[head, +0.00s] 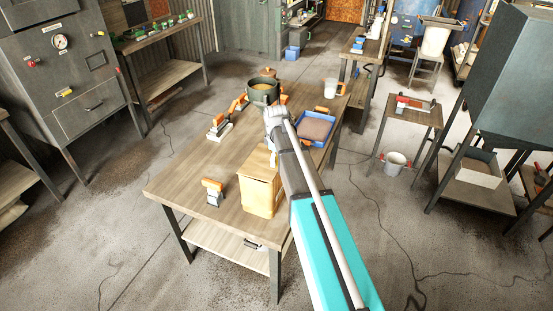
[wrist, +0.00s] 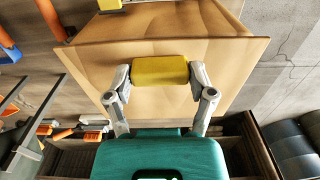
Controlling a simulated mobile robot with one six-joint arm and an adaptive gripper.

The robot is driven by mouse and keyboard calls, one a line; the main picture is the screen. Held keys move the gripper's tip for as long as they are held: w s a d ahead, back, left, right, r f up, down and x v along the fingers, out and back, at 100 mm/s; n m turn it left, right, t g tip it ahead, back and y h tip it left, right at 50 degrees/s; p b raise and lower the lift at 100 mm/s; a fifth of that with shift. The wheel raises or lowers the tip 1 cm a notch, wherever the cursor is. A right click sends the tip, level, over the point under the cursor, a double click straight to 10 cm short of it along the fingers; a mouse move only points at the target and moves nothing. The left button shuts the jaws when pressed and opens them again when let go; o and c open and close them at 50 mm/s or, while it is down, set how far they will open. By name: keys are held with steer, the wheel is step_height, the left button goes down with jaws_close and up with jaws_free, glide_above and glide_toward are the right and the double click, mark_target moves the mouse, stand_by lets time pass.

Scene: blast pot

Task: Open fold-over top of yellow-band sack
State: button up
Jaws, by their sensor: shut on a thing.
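The tan sack (head: 259,192) stands upright near the front right edge of the wooden workbench (head: 185,178). In the wrist view the sack (wrist: 220,45) fills the upper middle, with a broad tan panel facing me. A yellow padded piece (wrist: 160,70) lies against this panel. My gripper (wrist: 161,74) has one finger at each end of the yellow piece and is shut on it. Another yellow patch (wrist: 109,4) shows at the top edge of the wrist view. In the head view my arm hides part of the sack's top and right side.
An orange-handled tool (head: 213,191) lies left of the sack. The bench's left front is mostly clear.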

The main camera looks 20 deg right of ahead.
mark_target(268, 161)
steer(key=shift+c, duration=0.3)
steer(key=shift+w+a+r+p, duration=0.1)
steer(key=shift+r+p, duration=0.25)
steer(key=shift+p, duration=0.05)
steer(key=r+p, duration=0.1)
steer(key=r, duration=0.1)
steer(key=a+p, duration=0.1)
steer(key=shift+w+r+p, duration=0.35)
steer(key=shift+w+r, duration=0.05)
steer(key=shift+w+a+r+p, duration=0.3)
steer(key=shift+a+r+p, duration=0.1)
steer(key=shift+r+p, duration=0.15)
steer(key=shift+w+a+r+p, duration=0.3)
steer(key=shift+a+r+p, duration=0.1)
steer(key=shift+r+p, duration=0.1)
steer(key=o, duration=1.2)
steer(key=shift+f, duration=0.1)
steer(key=shift+o, duration=0.3)
